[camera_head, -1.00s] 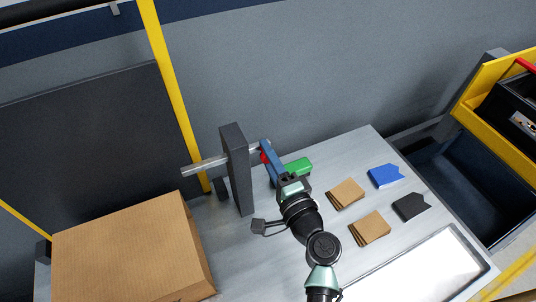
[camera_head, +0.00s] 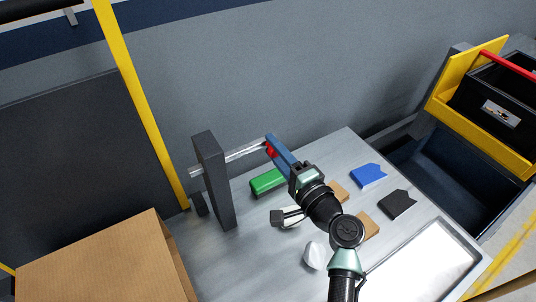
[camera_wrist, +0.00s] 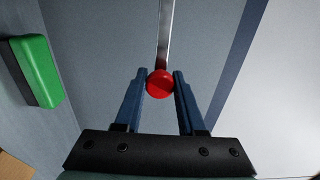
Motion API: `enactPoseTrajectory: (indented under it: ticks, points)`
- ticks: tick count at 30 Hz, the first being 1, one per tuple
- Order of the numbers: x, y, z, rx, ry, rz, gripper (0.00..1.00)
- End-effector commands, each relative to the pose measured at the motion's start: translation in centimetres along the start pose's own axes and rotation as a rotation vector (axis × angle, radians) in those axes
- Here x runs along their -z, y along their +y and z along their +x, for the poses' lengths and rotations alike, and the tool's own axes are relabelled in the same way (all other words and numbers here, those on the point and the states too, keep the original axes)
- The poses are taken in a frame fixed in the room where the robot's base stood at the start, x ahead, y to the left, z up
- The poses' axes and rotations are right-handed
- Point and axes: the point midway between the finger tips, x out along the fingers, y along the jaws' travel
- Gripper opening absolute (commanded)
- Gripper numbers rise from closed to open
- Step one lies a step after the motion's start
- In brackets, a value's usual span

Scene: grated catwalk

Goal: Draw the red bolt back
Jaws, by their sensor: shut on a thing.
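The red bolt's knob (camera_wrist: 160,84) sits between the two blue fingers of my gripper (camera_wrist: 160,90) in the wrist view, and the fingers are shut on it. In the head view the red knob (camera_head: 271,150) shows beside my gripper (camera_head: 281,150). The bolt's silver rod (camera_head: 245,151) runs left from the knob through the dark upright post (camera_head: 214,180). A short end of the rod sticks out on the post's left side. A long stretch of rod shows between post and knob.
A green block (camera_head: 268,182) lies on the table below the rod. A cardboard box (camera_head: 100,260) stands at left. Blue (camera_head: 368,176) and dark (camera_head: 397,204) flat pieces and a white object (camera_head: 315,256) lie near my arm. A yellow-edged bin stands at right.

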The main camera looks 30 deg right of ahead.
Motion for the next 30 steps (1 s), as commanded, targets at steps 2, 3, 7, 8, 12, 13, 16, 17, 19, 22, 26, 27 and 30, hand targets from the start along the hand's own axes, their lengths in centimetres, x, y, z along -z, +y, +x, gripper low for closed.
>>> enactPoseTrajectory:
  ticks: [2,3,7,8,12,13,16,17,19,22,26,27,30]
  points:
    - [0.5,-0.1,-0.1,0.001,0.014,-0.001,0.0]
    - [0.5,-0.1,-0.1,0.001,0.014,-0.001,0.0]
    - [0.5,-0.1,-0.1,0.002,0.013,-0.002,0.62]
    - [0.4,-0.1,-0.1,0.002,0.012,-0.002,0.68]
    - [0.3,-0.1,-0.1,0.002,0.009,-0.001,0.69]
    - [0.3,-0.1,-0.1,0.002,0.009,-0.001,0.69]
    - [0.2,-0.1,-0.1,0.001,0.008,-0.001,0.69]
    - [0.2,-0.1,-0.1,0.001,0.008,-0.001,0.69]
    - [0.2,0.0,-0.5,0.001,0.009,0.0,0.69]
    - [0.2,0.1,-1.7,0.001,0.008,0.0,0.69]
    - [0.2,0.2,-4.3,0.001,0.011,-0.001,0.69]
    - [0.3,0.2,-5.3,0.0,0.012,-0.001,0.69]
    - [0.2,0.2,-7.5,0.0,0.012,-0.002,0.69]
